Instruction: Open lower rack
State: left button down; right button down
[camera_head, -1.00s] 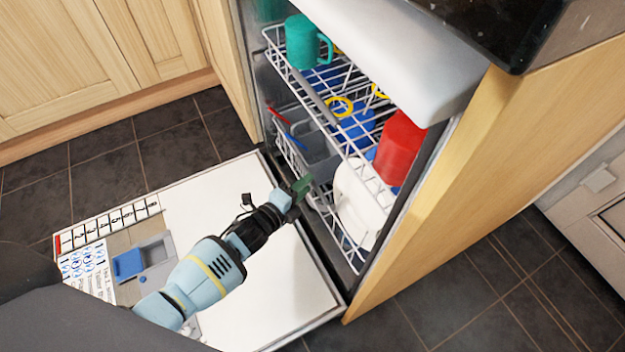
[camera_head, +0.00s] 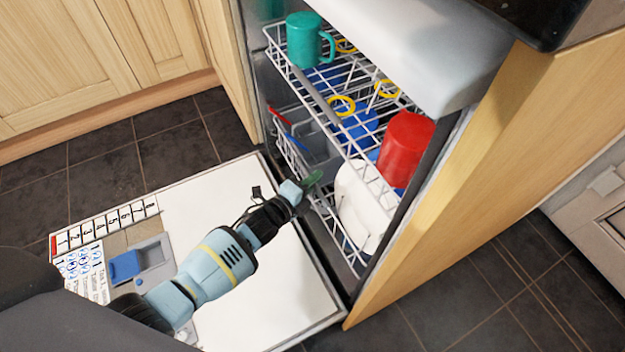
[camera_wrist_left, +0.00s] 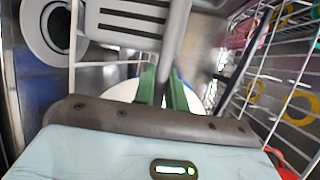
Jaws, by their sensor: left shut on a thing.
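The lower rack (camera_head: 322,205) is a white wire basket inside the open dishwasher, holding a grey cutlery basket (camera_head: 318,150) and white dishes (camera_head: 358,205). My left gripper (camera_head: 312,180) reaches over the lowered door to the rack's front edge. The exact grip spot is partly hidden between the fingers. My right gripper is not in view.
The open door (camera_head: 215,195) lies flat below my left arm. The upper rack (camera_head: 335,110) holds a teal mug (camera_head: 304,42); a red cup (camera_head: 405,150) shows below its wires. Wooden cabinets (camera_head: 90,60) stand at left. Floor in front of them is clear.

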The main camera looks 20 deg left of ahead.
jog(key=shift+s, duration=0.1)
